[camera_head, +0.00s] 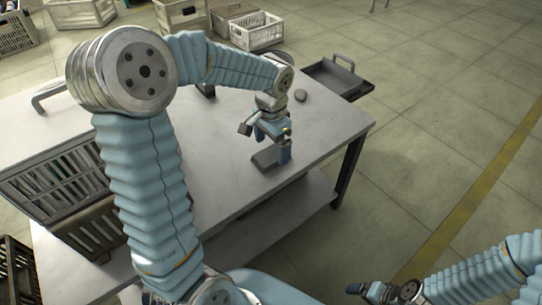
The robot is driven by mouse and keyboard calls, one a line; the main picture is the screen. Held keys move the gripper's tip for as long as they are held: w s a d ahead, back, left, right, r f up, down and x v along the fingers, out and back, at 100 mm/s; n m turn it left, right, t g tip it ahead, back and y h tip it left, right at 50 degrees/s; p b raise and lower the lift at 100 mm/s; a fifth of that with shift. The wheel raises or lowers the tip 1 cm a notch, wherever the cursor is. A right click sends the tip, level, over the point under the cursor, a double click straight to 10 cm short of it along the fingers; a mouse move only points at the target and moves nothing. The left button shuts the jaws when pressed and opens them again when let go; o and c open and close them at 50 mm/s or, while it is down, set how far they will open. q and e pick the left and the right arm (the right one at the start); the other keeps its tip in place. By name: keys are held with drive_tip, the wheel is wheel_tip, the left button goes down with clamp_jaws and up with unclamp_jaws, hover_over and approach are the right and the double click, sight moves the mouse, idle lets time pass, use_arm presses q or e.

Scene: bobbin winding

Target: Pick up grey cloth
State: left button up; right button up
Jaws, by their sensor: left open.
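A small grey rounded lump (300,95) lies on the table near its far right edge; it may be the grey cloth, but it is too small to tell. My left gripper (265,132) points down over the right part of the table, nearer to me than the lump. It is open, and I see nothing held in it. A small blue device with a dark grey base (265,160) stands right below the gripper and partly overlaps it in view. My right gripper (366,291) is low at the bottom right, away from the table; its jaw opening is unclear.
The grey metal table (225,195) has clear room in front of the device. Slatted crates (60,185) stand at its left side. A dark tray with a handle (335,78) is beyond the far right corner. Several crates (258,32) sit on the floor behind. The right-hand floor is open.

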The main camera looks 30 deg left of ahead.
sight(271, 154)
use_arm(q)
drive_tip(key=shift+a+f, duration=0.1)
drive_tip(key=shift+f, duration=1.4)
drive_tip(key=c, duration=1.1)
drive_tip(key=shift+r, duration=0.1)
drive_tip(key=r, duration=0.3)
drive_tip(key=shift+w+a+r, duration=0.1)
drive_tip(key=shift+a+r, duration=0.2)
drive_tip(key=shift+r, duration=0.1)
drive_tip(key=a+r, duration=0.3)
drive_tip(key=a, duration=0.1)
drive_tip(key=w+a+r, duration=0.1)
drive_tip(key=a+r, duration=0.2)
drive_tip(key=a, duration=0.2)
drive_tip(key=a+r, duration=0.3)
drive_tip(key=a, duration=0.1)
drive_tip(key=shift+w+a+p, duration=0.2)
drive_tip(key=shift+w+p, duration=0.1)
drive_tip(key=shift+p, duration=0.05)
